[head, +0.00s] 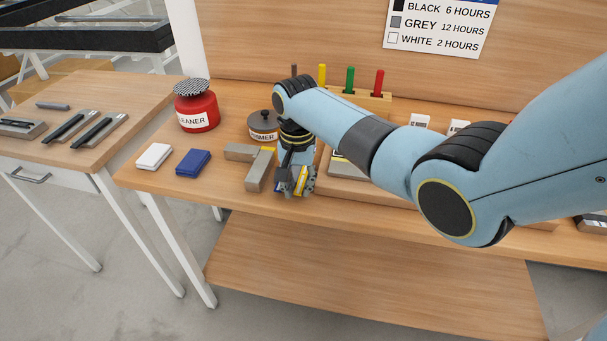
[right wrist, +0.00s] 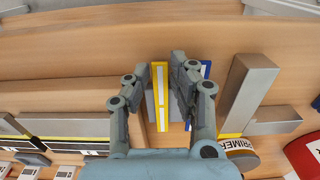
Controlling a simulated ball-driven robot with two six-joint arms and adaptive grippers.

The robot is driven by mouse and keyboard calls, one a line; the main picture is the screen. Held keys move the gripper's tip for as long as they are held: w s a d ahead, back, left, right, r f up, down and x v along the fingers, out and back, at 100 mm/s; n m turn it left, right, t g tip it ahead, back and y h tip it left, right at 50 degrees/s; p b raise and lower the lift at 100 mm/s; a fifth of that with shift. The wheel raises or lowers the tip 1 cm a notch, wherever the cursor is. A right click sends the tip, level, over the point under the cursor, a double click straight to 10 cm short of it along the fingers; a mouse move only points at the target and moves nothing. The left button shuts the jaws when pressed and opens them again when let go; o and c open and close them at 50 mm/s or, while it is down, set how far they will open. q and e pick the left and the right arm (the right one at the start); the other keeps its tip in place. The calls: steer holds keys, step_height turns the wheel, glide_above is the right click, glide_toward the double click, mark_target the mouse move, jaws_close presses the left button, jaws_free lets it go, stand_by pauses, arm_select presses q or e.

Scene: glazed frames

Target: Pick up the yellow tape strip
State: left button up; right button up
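The yellow tape strip (right wrist: 160,95), with a pale band down its middle, shows between the fingers of my right gripper (right wrist: 162,72) in the right wrist view. The fingers are apart, one on each side of the strip, with the left one close to its edge; I cannot tell whether they touch it. In the head view my right gripper (head: 296,186) is low at the table's front edge, and a bit of yellow (head: 302,180) shows among its fingers. A blue strip (right wrist: 206,70) is partly hidden behind the right finger. My left gripper is not in view.
A grey angled metal piece (head: 258,168) lies left of the gripper, with the primer pot (head: 263,124) behind. A blue block (head: 193,163), a white block (head: 154,156) and a red cleaner can (head: 196,108) stand farther left. A pen rack (head: 375,103) is behind.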

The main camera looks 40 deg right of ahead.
steer(key=shift+f, duration=0.2)
stand_by(0.6)
steer(key=c, duration=0.3)
steer(key=shift+c, duration=0.3)
